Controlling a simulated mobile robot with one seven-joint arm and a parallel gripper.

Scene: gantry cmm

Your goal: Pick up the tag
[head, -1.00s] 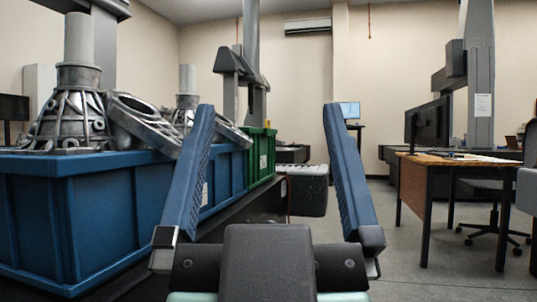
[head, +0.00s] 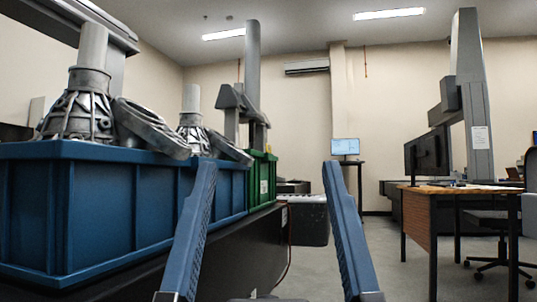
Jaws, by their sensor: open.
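My gripper (head: 270,168) is open and empty, with its two blue fingers pointing up and away in the lower middle of the head view. No loose tag stands out clearly. A small white label (head: 264,187) is on the green crate (head: 272,170), seen between the fingers and beyond them. Another white label (head: 480,138) is on the grey column at the right. I cannot tell whether either is the tag. Nothing is seen touching the fingers.
A large blue crate (head: 75,215) with metal castings (head: 85,110) stands at the left on a dark surface. A grey bin (head: 308,220) lies beyond the fingers. A wooden desk (head: 417,225) with a monitor (head: 427,153) stands right. Grey floor is open between.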

